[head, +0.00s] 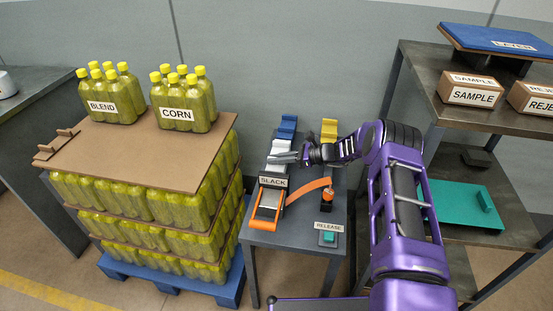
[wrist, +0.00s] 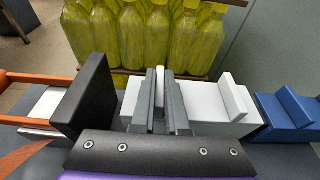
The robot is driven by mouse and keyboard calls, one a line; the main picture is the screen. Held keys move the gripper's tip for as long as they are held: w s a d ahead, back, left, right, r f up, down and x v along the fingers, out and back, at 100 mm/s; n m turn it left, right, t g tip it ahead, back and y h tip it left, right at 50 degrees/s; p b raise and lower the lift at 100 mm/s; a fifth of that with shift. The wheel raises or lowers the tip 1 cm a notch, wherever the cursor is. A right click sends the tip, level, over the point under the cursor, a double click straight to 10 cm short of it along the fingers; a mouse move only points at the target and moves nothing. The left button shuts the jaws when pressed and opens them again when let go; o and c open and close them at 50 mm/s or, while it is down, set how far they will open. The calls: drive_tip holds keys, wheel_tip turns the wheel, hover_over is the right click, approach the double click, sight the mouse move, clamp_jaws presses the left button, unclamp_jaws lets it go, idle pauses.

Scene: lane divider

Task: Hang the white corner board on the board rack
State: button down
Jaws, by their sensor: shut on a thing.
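The white corner board (head: 279,146) lies on the small grey table, between a blue piece and the black SLACK block. It also shows in the wrist view (wrist: 205,105), with a raised white end at its right. My gripper (head: 284,158) reaches in from the right, low over the table. In the wrist view my gripper (wrist: 160,76) has its two grey fingers close together on a narrow white upright part of the board. The fingers hide part of the board. I cannot tell whether the board is clear of the surface. I cannot make out which thing is the board rack.
The SLACK block (head: 273,181) and an orange-framed buckle (head: 267,206) are in front. A blue piece (head: 287,126) and a yellow piece (head: 329,130) stand behind. A bottle-stacked pallet (head: 171,278) is at left, a dark shelf (head: 423,62) at right.

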drive_tip(key=shift+f, duration=0.6)
drive_tip(key=c, duration=0.8)
unclamp_jaws()
drive_tip(key=shift+c, duration=0.2)
drive_tip(key=v, duration=0.7)
drive_tip(key=shift+d, duration=0.25)
drive_tip(key=shift+r, duration=0.1)
